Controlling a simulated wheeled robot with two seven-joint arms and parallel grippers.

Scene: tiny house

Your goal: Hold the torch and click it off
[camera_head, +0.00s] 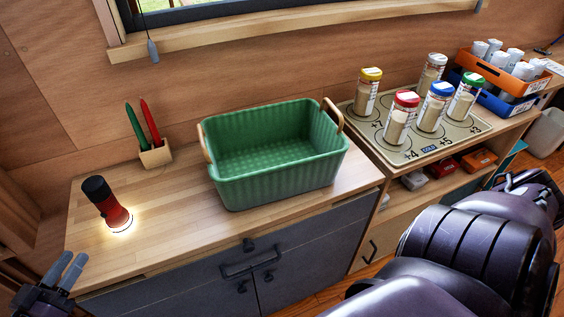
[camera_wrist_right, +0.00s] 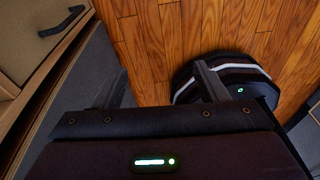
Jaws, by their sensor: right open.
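The torch (camera_head: 108,206) stands on the wooden counter at the left, red with a black upper end. Its lens end faces down, and a bright glow spreads on the counter around its foot, so it is lit. My left gripper (camera_head: 72,262) is at the bottom left corner of the head view, in front of the torch and apart from it. Its two grey fingers are spread and empty. My right gripper (camera_wrist_right: 163,82) is open and empty above the wooden floor in the right wrist view.
A green basket (camera_head: 278,196) stands mid-counter, right of the torch. A pen holder (camera_head: 155,155) with a green and a red pen stands behind. A board with several jars (camera_head: 397,118) and bottle crates (camera_head: 497,72) are at the right. The counter around the torch is clear.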

